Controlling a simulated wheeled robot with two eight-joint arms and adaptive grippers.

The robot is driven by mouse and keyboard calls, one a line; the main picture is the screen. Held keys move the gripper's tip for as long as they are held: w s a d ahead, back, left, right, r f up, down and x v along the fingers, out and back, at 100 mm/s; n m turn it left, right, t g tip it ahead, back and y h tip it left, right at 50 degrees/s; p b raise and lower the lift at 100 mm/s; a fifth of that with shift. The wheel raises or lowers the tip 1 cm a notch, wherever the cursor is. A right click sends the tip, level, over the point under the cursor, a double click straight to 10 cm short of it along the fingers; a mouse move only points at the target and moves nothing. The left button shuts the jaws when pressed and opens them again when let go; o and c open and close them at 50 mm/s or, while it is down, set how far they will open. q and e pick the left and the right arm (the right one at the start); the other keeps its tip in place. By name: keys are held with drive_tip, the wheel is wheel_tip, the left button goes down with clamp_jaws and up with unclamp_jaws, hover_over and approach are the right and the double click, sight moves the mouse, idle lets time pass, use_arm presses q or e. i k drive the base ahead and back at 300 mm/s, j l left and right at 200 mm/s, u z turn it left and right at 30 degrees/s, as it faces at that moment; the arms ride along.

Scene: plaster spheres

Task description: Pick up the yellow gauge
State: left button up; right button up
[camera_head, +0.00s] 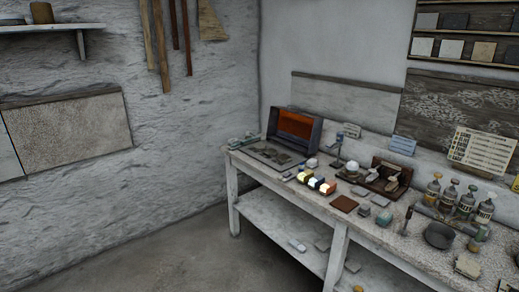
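A bottle with a yellowish top (433,187) stands further right in a row of bottles. Neither of my grippers is in view.
An open dark case with an orange inside (296,123) stands at the bench's far left. A white ball on a stand (352,168), a brown tile (344,203) and a dark bowl (439,235) are also on the bench. The floor (170,262) at left is clear.

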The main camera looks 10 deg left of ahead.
sight(304, 177)
drive_tip(key=i+j, duration=0.1)
drive_tip(key=i, duration=0.3)
drive_tip(key=i+j, duration=0.15)
drive_tip(key=i, duration=0.25)
drive_tip(key=i+j, duration=0.1)
drive_tip(key=i, duration=0.25)
drive_tip(key=z, duration=0.05)
